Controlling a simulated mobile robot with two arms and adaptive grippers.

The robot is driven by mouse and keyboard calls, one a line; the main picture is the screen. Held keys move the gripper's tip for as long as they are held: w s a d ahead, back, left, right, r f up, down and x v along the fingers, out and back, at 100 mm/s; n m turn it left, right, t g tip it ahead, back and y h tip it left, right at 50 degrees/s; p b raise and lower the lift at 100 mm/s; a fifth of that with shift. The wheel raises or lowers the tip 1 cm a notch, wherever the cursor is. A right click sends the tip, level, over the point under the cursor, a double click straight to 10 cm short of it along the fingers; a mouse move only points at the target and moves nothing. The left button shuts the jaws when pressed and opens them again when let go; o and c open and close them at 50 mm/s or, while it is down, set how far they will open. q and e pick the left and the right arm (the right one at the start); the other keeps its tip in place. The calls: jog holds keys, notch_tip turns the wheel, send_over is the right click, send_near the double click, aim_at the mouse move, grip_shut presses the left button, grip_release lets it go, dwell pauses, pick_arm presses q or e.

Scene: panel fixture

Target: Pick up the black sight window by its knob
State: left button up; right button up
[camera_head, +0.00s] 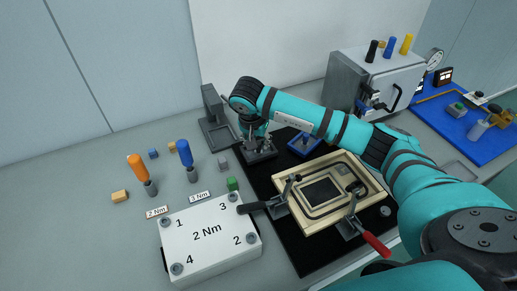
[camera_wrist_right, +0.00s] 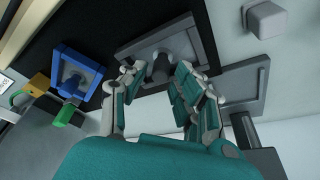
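The black sight window (camera_wrist_right: 188,35) is a dark rectangular frame with a round knob (camera_wrist_right: 161,66) in the right wrist view. In the head view the window (camera_head: 262,153) lies flat at the back of the black mat, left of a blue-framed window (camera_head: 304,144). My right gripper (camera_wrist_right: 160,72) is open with its fingers on either side of the knob. Small gaps seem to show between fingertips and knob. In the head view my right gripper (camera_head: 254,138) is just above the black window and hides part of it. My left gripper is not in view.
A grey stand (camera_head: 217,135) is close behind the black window. A wooden panel fixture (camera_head: 340,211) with a red-handled clamp (camera_head: 376,244) is in front. A white torque block (camera_head: 208,236) and two drivers stand left. A grey metal cabinet (camera_head: 375,80) stands at the back right.

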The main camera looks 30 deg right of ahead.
jog(key=shift+x, duration=0.9)
jog(key=shift+w, duration=0.1)
jog(key=shift+c, duration=0.2)
grip_shut()
jog(key=shift+r, duration=0.1)
